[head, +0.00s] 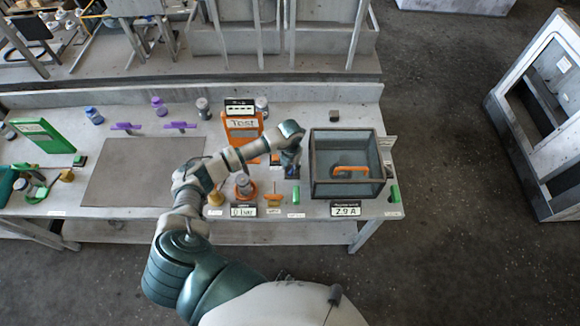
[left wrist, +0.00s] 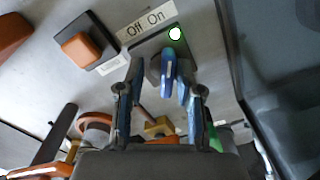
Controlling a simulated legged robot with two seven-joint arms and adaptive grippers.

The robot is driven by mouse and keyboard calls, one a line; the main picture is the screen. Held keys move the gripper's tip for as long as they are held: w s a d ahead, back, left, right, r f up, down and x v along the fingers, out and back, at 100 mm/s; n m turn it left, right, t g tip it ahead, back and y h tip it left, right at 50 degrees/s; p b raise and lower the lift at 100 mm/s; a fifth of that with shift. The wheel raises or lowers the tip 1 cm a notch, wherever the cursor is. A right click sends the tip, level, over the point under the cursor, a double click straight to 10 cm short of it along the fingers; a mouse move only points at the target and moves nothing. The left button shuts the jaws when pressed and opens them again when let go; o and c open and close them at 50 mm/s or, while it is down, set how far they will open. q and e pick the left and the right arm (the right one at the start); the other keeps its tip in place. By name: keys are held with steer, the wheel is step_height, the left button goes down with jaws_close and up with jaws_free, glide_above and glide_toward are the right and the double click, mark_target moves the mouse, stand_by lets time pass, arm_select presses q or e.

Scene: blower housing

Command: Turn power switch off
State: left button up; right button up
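The power switch (left wrist: 168,72) has a blue lever on a dark plate. It sits below a white label (left wrist: 146,24) reading "Off" on the left and "On" on the right. In the head view my left gripper (head: 291,168) points down at the bench, left of the clear box, and mostly hides the switch. My right gripper is not in view.
A clear-walled box (head: 347,190) with an orange handle inside stands just right of the gripper. An orange "Test" panel (head: 243,124) stands behind my forearm. Displays read "0 bar" (head: 243,211) and "2.9 A" (head: 345,209). An orange button (left wrist: 82,48) is left of the switch.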

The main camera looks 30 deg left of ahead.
arm_select(q)
steer(key=shift+d, duration=0.2)
jaws_close()
steer(key=shift+d, duration=0.4)
steer(key=shift+a+n, duration=0.3)
steer(key=shift+n, duration=0.3)
steer(key=shift+d+r+n+p, duration=0.1)
steer(key=shift+n+p, duration=0.35)
steer(key=shift+n, duration=0.65)
steer(key=n+p, duration=0.2)
steer(key=n, duration=0.2)
steer(key=shift+n, duration=0.3)
steer(key=n+p, duration=0.1)
steer(key=n, duration=0.1)
steer(key=shift+n, duration=0.4)
steer(key=shift+n+p, duration=0.4)
steer(key=shift+n, duration=0.1)
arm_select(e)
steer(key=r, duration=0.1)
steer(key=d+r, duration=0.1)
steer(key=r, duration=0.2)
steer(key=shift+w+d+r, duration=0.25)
arm_select(q)
steer(key=shift+n, duration=0.3)
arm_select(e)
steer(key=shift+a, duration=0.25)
